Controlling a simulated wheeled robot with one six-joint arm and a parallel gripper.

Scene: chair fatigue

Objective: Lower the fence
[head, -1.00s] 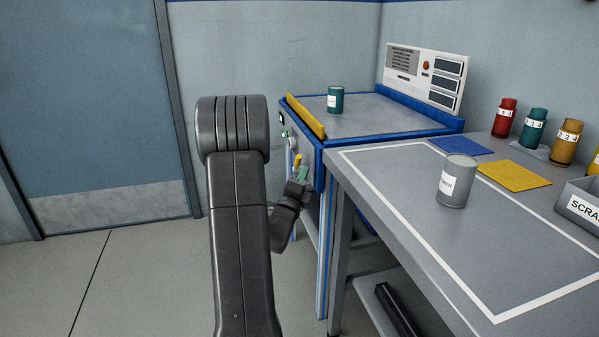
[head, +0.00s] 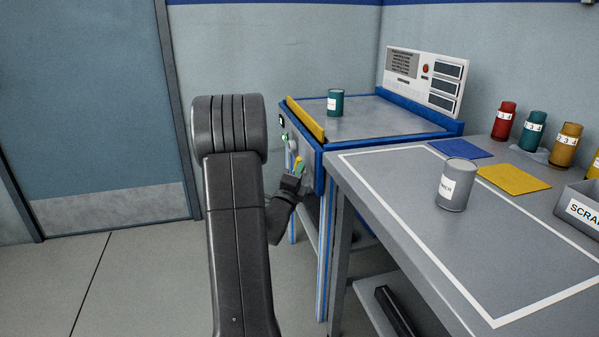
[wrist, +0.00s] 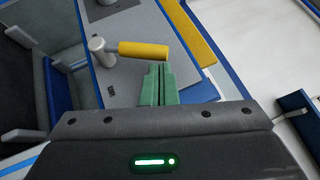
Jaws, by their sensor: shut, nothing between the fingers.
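The yellow fence (head: 305,117) stands up along the left edge of the blue-framed machine table (head: 375,122). It seems to show in the wrist view as a yellow strip (wrist: 192,35). A lever with a yellow grip (wrist: 143,49) on a grey pivot (wrist: 100,48) is on the machine's side panel. My gripper (wrist: 158,68) has green fingers, shut and empty. Their tips are at the right end of the yellow grip; I cannot tell whether they touch. In the head view my gripper (head: 299,168) is low beside the panel, partly covering the lever.
A teal can (head: 336,103) stands on the machine table just behind the fence. A grey can (head: 457,184) stands on the grey workbench (head: 400,215) at right, with coloured cans, mats and a scrap bin (head: 580,208). The floor at left is clear.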

